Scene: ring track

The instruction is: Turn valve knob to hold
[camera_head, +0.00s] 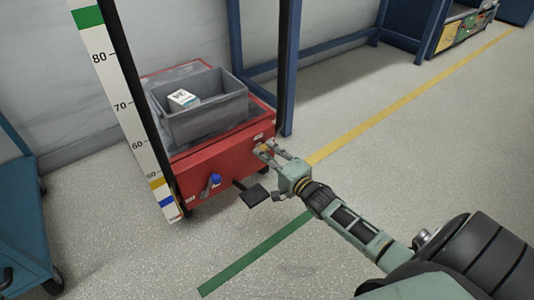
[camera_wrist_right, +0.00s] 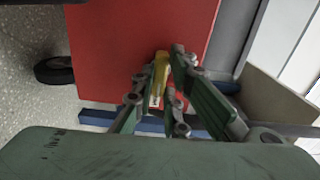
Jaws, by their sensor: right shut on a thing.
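The red lift cart (camera_head: 200,165) stands at the middle left, its front face toward me. A yellow valve knob (camera_head: 264,148) sits at the right end of that face. My right gripper (camera_head: 268,152) reaches it from the lower right and is shut on it. In the right wrist view the yellow knob (camera_wrist_right: 160,75) stands between the two fingers of the right gripper (camera_wrist_right: 161,72), against the red panel (camera_wrist_right: 110,50). The fingers partly cover the knob, and I cannot read its setting. My left gripper is not in view.
A grey bin (camera_head: 205,122) with a white box (camera_head: 183,98) sits on the cart. A blue knob (camera_head: 214,180) and a black pedal (camera_head: 252,195) are on its front. A scale post (camera_head: 125,105) and a teal trolley (camera_head: 20,215) stand left. Floor on the right is clear.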

